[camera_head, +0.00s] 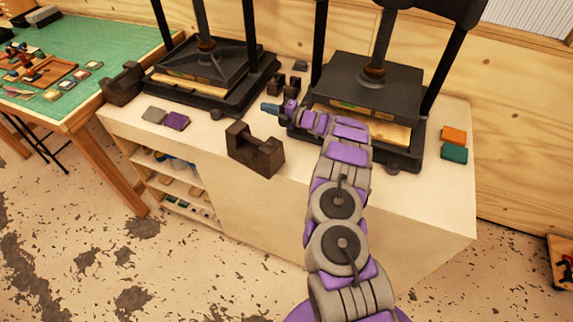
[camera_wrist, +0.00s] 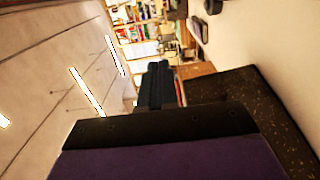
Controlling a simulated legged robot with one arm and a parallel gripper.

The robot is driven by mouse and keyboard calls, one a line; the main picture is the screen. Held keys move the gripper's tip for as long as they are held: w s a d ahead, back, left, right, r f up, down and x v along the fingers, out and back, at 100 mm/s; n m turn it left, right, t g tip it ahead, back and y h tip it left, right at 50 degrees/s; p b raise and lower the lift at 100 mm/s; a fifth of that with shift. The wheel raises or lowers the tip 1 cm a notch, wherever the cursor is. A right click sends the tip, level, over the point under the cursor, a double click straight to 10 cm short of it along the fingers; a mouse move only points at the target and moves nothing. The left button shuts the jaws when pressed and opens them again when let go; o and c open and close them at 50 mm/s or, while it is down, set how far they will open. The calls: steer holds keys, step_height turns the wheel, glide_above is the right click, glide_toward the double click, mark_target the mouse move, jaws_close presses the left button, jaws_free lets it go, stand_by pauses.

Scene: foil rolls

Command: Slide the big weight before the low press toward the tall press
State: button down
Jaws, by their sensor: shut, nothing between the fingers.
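The big weight (camera_head: 256,150) is a dark brown block with a notch in its top. It stands at the counter's front edge, between the left press (camera_head: 207,68) and the right press (camera_head: 366,85). Both are black; their tops are cut off or partly cut off, so I cannot tell which is taller. My gripper (camera_head: 268,107) points left, behind the weight, with a visible gap between them in the picture. Its fingers (camera_wrist: 160,85) look closed together and empty in the wrist view. The weight is not identifiable there.
Another dark notched block (camera_head: 122,84) stands at the counter's left end. Small dark weights (camera_head: 285,85) sit between the presses. Grey and purple pieces (camera_head: 176,121) lie front left; orange and green pieces (camera_head: 454,153) lie right. The counter (camera_head: 211,138) is bare left of the big weight.

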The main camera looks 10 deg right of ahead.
steer(key=b, duration=0.2)
glide_above(278, 162)
steer(key=v, duration=0.4)
steer(key=f+b, duration=0.1)
steer(key=f, duration=0.5)
steer(key=s+f+b, duration=0.1)
steer(key=f, duration=0.2)
steer(key=shift+a+f+b, duration=0.1)
steer(key=shift+a+b, duration=0.1)
steer(key=shift+b, duration=0.15)
steer(key=shift+f, duration=0.35)
steer(key=shift+w+f, duration=0.15)
steer(key=shift+w, duration=0.1)
steer(key=shift+w+b, duration=0.3)
steer(key=shift+b, duration=0.05)
